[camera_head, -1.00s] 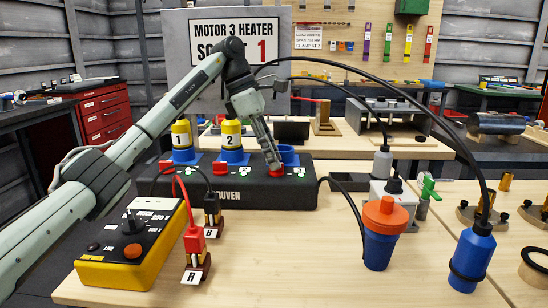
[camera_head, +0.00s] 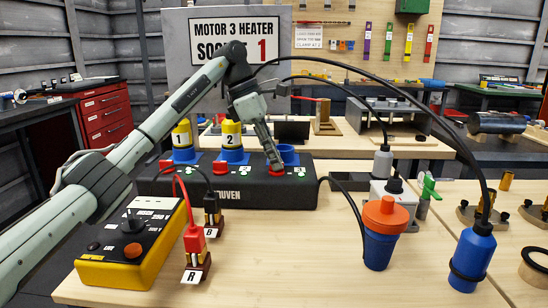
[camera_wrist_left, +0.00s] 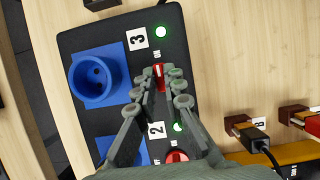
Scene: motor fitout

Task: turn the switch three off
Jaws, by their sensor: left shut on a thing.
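The black socket box (camera_head: 225,192) stands on the table in the head view, with several blue sockets and red switches. Switch three (camera_head: 277,170) is the red knob by the empty blue socket (camera_head: 289,154). In the left wrist view its red handle (camera_wrist_left: 158,72) is between my fingertips, lined up towards the ON mark. A green lamp (camera_wrist_left: 161,32) beside the label 3 (camera_wrist_left: 136,38) looks lit. My left gripper (camera_head: 275,163) is shut on this handle, reaching down from above. The fingers hide part of the knob. My right gripper is not in view.
Yellow plugs numbered 1 (camera_head: 181,135) and 2 (camera_head: 231,135) stand in the other sockets. A yellow meter (camera_head: 132,245) is in front at left. The front middle table is clear.

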